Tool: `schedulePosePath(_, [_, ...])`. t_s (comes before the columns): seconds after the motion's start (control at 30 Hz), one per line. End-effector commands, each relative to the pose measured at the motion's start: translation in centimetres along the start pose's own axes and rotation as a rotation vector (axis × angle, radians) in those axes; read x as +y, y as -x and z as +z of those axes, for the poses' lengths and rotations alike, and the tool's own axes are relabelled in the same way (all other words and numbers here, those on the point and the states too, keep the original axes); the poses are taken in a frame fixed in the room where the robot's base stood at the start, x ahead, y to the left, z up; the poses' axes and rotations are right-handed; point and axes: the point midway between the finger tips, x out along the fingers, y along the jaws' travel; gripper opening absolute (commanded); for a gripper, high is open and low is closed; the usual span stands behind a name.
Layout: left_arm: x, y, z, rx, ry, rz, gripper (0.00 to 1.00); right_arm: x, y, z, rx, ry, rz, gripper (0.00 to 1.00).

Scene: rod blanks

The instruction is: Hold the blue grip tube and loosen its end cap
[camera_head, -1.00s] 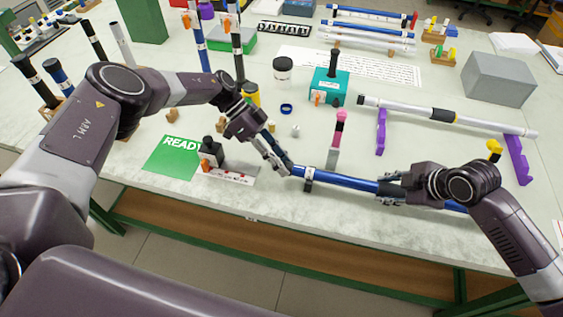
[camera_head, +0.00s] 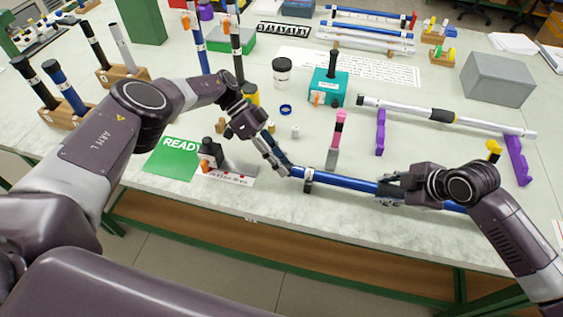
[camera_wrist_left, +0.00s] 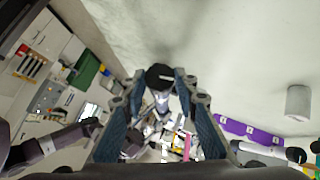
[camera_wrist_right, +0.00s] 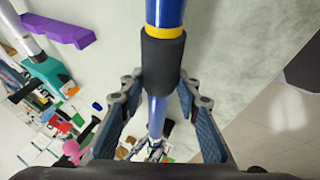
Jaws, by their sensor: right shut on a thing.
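The blue grip tube (camera_head: 346,182) lies level near the front edge of the table, running left to right. My right gripper (camera_head: 388,190) is shut around it at the black grip sleeve (camera_wrist_right: 163,60), which shows between its fingers in the right wrist view. My left gripper (camera_head: 283,166) is at the tube's left end. In the left wrist view its fingers stand apart on either side of the black end cap (camera_wrist_left: 160,76), with narrow gaps. In the head view the cap is hidden by the left fingers.
A small support (camera_head: 308,182) stands at the tube. A green READY mat (camera_head: 172,158) and a dark block with an orange part (camera_head: 209,152) are left of it. A pink-topped tool (camera_head: 336,140) stands behind. A grey tube (camera_head: 480,122) rests on purple stands (camera_head: 517,160).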

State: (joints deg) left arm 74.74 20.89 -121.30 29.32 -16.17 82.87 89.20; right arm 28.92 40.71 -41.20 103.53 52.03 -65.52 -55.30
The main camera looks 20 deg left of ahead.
Motion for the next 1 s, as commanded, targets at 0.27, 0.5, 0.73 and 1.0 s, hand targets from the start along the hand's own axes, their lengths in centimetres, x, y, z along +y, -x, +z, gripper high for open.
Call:
schedulePosePath(0.27, [0.0,0.0,0.0,0.0,-0.001,0.0,0.45,-0.1,-0.1,0.1,-0.002,-0.002,-0.002,0.04])
schedulePosePath(0.5, [0.2,0.2,-0.2,0.001,-0.001,0.001,0.45,-0.1,0.0,0.1,-0.002,-0.002,-0.001,0.04])
schedulePosePath(0.73, [1.1,1.8,-1.7,0.001,-0.003,0.0,0.45,0.0,0.0,0.1,-0.003,-0.002,-0.001,0.04])
schedulePosePath(1.0, [3.1,4.9,-4.8,0.001,-0.003,-0.001,0.45,0.0,0.0,0.1,-0.003,-0.002,0.0,0.04])
